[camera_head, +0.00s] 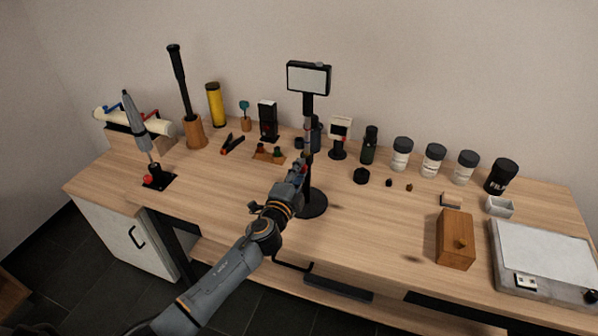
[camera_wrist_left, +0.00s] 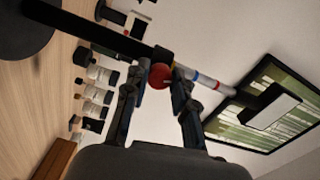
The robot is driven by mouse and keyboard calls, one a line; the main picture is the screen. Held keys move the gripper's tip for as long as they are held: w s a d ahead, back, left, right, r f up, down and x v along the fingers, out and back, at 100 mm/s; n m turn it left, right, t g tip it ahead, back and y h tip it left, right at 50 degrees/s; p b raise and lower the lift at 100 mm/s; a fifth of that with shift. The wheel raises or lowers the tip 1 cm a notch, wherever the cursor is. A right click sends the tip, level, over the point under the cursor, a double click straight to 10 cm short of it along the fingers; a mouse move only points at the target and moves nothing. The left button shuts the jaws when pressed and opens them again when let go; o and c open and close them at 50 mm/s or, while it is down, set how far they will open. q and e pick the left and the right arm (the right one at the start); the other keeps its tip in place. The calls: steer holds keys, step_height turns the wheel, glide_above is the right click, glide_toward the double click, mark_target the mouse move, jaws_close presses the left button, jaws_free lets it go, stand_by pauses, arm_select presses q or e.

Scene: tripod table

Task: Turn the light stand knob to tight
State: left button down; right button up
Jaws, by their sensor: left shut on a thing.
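The light stand (camera_head: 312,204) has a round black base, a thin upright black pole and a white-faced light panel (camera_head: 308,78) on top. In the left wrist view its pole (camera_wrist_left: 100,32) runs aslant, with red and blue rings on a pale section. Its red knob (camera_wrist_left: 160,75) sits on the pole's side at a black collar. My left gripper (camera_wrist_left: 160,82) is shut on the knob, one finger on each side. In the head view this gripper (camera_head: 302,168) is at mid-pole and largely hides the knob. My right gripper is not in view.
Behind the stand are a small display (camera_head: 340,128), a dark bottle (camera_head: 370,145) and several black-lidded jars. A wooden box (camera_head: 455,238) and a grey-white flat device (camera_head: 545,262) are at the right. The wooden table (camera_head: 370,225) is clear right of the base.

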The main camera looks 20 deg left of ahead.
arm_select(q)
steer(key=shift+m, duration=1.1)
steer(key=c, duration=1.1)
jaws_free()
steer(key=shift+s, duration=0.15)
steer(key=s, duration=1.1)
steer(key=shift+s+a, duration=0.2)
steer(key=shift+s, duration=0.2)
